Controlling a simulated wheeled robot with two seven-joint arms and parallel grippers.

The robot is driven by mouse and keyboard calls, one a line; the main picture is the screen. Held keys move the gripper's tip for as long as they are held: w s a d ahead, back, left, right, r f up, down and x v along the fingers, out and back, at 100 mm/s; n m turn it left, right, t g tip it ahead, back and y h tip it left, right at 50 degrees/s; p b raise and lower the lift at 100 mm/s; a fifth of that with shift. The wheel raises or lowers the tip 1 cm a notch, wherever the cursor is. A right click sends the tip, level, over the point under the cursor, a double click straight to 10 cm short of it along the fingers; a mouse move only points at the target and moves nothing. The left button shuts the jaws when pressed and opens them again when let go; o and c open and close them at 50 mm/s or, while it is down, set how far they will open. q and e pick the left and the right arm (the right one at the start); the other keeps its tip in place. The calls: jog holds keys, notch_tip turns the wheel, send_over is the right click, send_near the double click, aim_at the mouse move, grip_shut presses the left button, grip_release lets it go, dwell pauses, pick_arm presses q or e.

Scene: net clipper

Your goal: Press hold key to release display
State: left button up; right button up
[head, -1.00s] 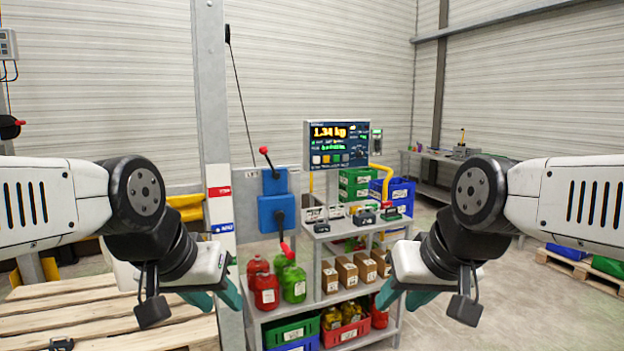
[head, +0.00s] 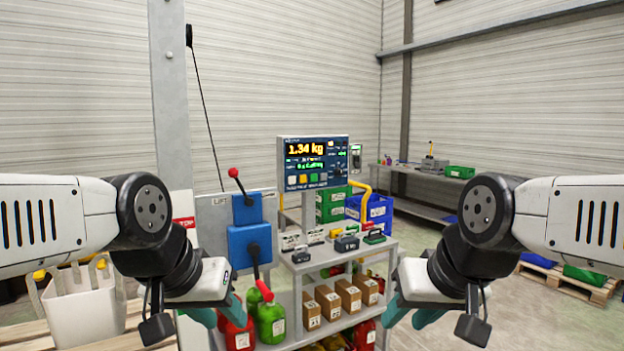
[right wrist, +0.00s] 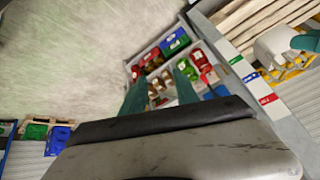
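The display panel (head: 312,148) stands upright on a post behind the shelf cart, facing me. It reads 1.34 kg in orange, with smaller green text below. A row of small coloured keys (head: 303,179) runs along its lower edge; their labels are too small to read, so I cannot tell which is hold. My left gripper (head: 220,312) is low left of the cart, empty, with its teal fingers apart. My right gripper (head: 411,312) is low right of the cart, empty. The right wrist view shows its two teal fingers (right wrist: 160,92) apart. Neither touches the panel.
The grey shelf cart (head: 345,256) holds small devices, brown boxes (head: 330,302) and red and green jugs (head: 270,322). A blue lever unit (head: 249,240) with red knobs stands left of the panel. A grey column (head: 170,95) rises further left. Air before the panel is clear.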

dwell(0.3)
grip_shut()
dwell(1.6)
